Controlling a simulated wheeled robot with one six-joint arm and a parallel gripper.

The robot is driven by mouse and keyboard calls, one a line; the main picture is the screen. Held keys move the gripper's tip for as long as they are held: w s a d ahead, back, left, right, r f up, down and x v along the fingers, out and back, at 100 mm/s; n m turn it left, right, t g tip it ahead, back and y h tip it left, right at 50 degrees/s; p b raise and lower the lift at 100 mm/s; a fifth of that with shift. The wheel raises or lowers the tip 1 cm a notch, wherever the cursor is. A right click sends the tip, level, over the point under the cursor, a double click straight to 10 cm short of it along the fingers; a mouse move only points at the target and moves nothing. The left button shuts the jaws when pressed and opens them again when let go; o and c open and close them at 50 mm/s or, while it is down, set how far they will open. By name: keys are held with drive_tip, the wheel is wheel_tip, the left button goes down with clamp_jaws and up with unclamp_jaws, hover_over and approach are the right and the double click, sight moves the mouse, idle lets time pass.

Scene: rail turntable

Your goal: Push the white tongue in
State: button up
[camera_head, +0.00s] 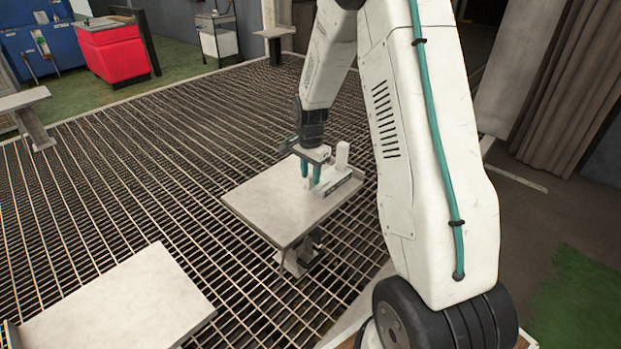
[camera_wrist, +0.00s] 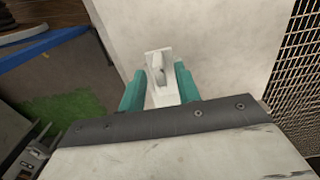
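A small white fixture (camera_head: 338,184) sits near the right corner of a pale square table, with an upright block (camera_head: 342,156) at its far end. In the wrist view a narrow white piece (camera_wrist: 161,72), which looks like the tongue, shows ahead of and between my fingertips. My gripper (camera_head: 310,176) has two teal fingers pointing down beside the fixture on the table. It is also seen in the wrist view (camera_wrist: 160,75), with its fingers apart and open. I cannot tell whether a finger touches the white piece. The tongue's lower part is hidden.
The pale square table (camera_head: 265,205) is otherwise bare and stands over a metal grating floor (camera_head: 120,180). Another pale table (camera_head: 125,310) is at the lower left. A red cabinet (camera_head: 112,52) and a blue bin (camera_head: 40,50) stand far off at the upper left.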

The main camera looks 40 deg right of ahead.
drive_tip(key=shift+f, duration=1.3)
clamp_jaws()
drive_tip(key=shift+w+d, duration=0.15)
drive_tip(key=shift+d, duration=0.4)
unclamp_jaws()
